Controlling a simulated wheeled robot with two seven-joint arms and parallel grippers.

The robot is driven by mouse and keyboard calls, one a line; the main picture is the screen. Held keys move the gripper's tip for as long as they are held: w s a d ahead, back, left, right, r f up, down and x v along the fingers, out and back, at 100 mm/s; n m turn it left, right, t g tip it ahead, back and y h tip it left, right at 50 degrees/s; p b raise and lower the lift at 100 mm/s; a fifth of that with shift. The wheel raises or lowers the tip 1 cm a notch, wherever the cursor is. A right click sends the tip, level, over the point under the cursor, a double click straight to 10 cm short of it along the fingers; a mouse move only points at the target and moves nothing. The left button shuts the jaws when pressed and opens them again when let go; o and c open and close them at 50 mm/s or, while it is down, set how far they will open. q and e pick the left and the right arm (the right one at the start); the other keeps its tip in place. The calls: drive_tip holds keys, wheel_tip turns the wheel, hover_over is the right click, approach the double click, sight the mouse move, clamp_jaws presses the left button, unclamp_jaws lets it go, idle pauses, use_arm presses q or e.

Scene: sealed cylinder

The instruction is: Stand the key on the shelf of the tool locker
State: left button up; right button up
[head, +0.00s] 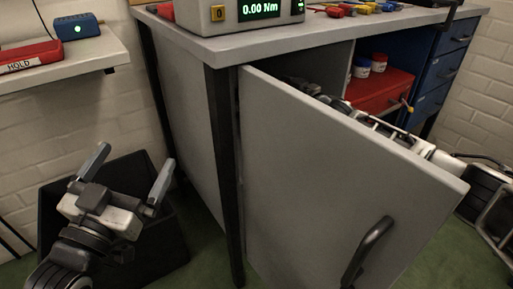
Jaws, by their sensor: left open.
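The tool locker's grey door (340,185) stands open towards me, with a dark handle (368,250) low on its right side. The door hides most of the locker's inside, and I cannot make out its shelf. I see no key. My left gripper (138,156) is open and empty at the lower left, in front of a black bin and clear of the locker. My right arm (395,132) comes in from the right behind the door and reaches into the locker. Its gripper end is largely hidden by the door, so its fingers and anything in them cannot be seen.
The workbench top (225,46) carries a meter reading 0.00 Nm (258,10) and several coloured tools. A red box (380,92) with small jars and blue drawers (440,70) are under it. A black bin (165,245) stands on the floor; a wall shelf (100,58) is upper left.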

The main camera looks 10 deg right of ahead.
use_arm(q)
drive_tip(key=s+d+f+n+g+h+b, duration=0.1)
drive_tip(key=s+d+f+n+g+b, duration=0.2)
drive_tip(key=s+f+b, duration=0.5)
use_arm(e)
drive_tip(key=w+a+h+p, duration=0.1)
drive_tip(key=w+a+p, duration=0.1)
drive_tip(key=w, duration=0.4)
use_arm(q)
drive_tip(key=s+d+r+m+t+h+b, duration=0.1)
drive_tip(key=s+r+m+t+h+b, duration=0.2)
drive_tip(key=r+m+h+b, duration=0.2)
wheel_tip(320, 180, up, 2)
drive_tip(key=m+h, duration=0.2)
drive_tip(key=m, duration=0.1)
drive_tip(key=shift+s+d+r+m, duration=0.15)
drive_tip(key=shift+s+d+m, duration=0.1)
drive_tip(key=shift+s+m, duration=0.1)
use_arm(e)
wheel_tip(320, 180, down, 10)
drive_tip(key=shift+w+a+m, duration=0.15)
drive_tip(key=shift+w+m, duration=0.2)
drive_tip(key=shift+m, duration=0.05)
drive_tip(key=o, duration=0.9)
drive_tip(key=shift+f, duration=0.1)
